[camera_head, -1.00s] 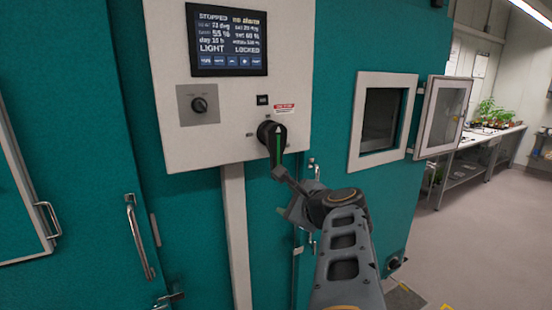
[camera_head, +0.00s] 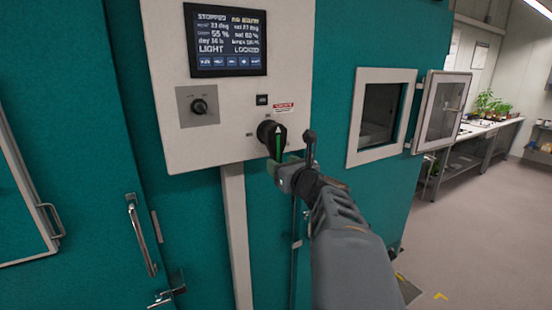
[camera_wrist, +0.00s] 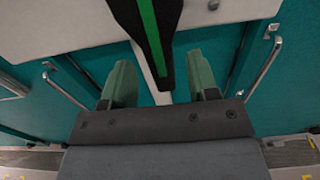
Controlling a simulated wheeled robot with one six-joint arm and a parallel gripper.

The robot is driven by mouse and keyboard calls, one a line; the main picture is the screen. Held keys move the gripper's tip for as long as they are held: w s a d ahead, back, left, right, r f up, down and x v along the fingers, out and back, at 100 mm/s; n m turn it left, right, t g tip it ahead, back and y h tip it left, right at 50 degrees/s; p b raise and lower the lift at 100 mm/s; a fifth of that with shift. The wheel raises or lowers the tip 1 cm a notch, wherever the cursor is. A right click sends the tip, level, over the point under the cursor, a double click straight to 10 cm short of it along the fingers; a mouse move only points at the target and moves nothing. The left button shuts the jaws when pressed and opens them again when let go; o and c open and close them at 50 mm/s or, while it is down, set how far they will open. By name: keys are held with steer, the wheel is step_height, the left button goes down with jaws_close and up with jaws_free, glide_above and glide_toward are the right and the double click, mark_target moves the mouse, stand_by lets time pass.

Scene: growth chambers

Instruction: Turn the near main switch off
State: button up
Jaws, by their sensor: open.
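The main switch (camera_head: 268,132) is a black rotary handle with a green stripe, low on the white control panel. In the head view its handle points down, tilted slightly right at the lower end. The handle (camera_wrist: 152,38) also shows large at the top of the wrist view. My gripper (camera_head: 283,167) is at the handle's lower end. Its two greenish fingers (camera_wrist: 163,88) are spread apart, and the handle's lower end appears between them in the picture. I cannot tell whether either finger touches it.
The white panel (camera_head: 225,118) carries a display (camera_head: 225,42) reading STOPPED and LOCKED, and a small knob (camera_head: 199,106). A window door (camera_head: 441,110) stands open to the right. A door handle (camera_head: 141,235) is lower left. Floor (camera_head: 490,220) is clear at the right.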

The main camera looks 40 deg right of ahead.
mark_target(278, 162)
steer(key=shift+w+d, duration=0.2)
steer(key=shift+w, duration=1.7)
steer(key=shift+c, duration=0.4)
jaws_close()
